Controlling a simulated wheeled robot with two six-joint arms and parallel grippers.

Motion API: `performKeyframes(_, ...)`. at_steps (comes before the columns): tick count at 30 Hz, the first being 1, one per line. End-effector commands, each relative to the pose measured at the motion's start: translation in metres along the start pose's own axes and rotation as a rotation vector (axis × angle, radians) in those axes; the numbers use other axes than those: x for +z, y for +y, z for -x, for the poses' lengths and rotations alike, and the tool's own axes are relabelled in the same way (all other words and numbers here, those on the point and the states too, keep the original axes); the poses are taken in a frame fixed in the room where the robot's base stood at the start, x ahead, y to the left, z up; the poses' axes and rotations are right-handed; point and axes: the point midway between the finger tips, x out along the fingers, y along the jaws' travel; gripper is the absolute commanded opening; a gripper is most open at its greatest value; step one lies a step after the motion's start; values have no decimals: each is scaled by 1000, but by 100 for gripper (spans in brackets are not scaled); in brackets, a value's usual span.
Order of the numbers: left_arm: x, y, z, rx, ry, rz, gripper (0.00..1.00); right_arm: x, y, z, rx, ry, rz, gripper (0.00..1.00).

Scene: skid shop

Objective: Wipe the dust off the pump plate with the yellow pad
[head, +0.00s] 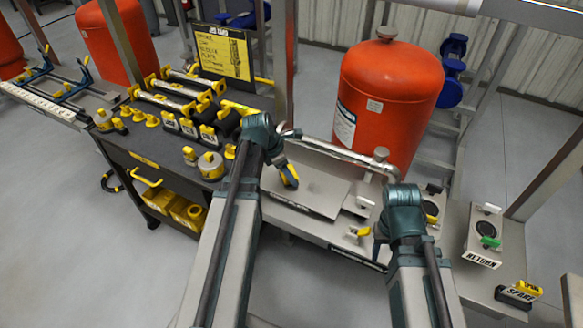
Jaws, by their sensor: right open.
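The pump plate appears to be the broad flat grey plate (312,192) on the skid, between my two arms. My left arm ends above its left part. A small yellow and dark blue piece (289,177) shows at that end, and I cannot tell whether it is the pad or my left gripper's fingers. My right gripper (377,250) is open and empty, low beside my right elbow at the skid's front edge, partly covered by my own arm. I cannot make out the dust or a clearly separate yellow pad.
A red tank (390,95) stands behind the skid. A bent metal pipe (345,154) crosses behind the plate. A dark cart (165,178) with several yellow fittings is at left. The RETURN stand (482,259) and SPARE block (514,298) are at right. A job card (222,52) hangs behind.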

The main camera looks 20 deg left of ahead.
Motion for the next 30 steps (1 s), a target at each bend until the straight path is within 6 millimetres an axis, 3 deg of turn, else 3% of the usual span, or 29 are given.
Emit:
performKeyframes(8,-10,-11,5,0,0,0,37,0,0,1,0,0,0,50)
performKeyframes(21,1,-24,-3,-1,0,-2,37,0,0,-3,0,0,0,50)
performKeyframes(30,5,-20,-5,-1,0,-1,37,0,0,-2,0,0,0,50)
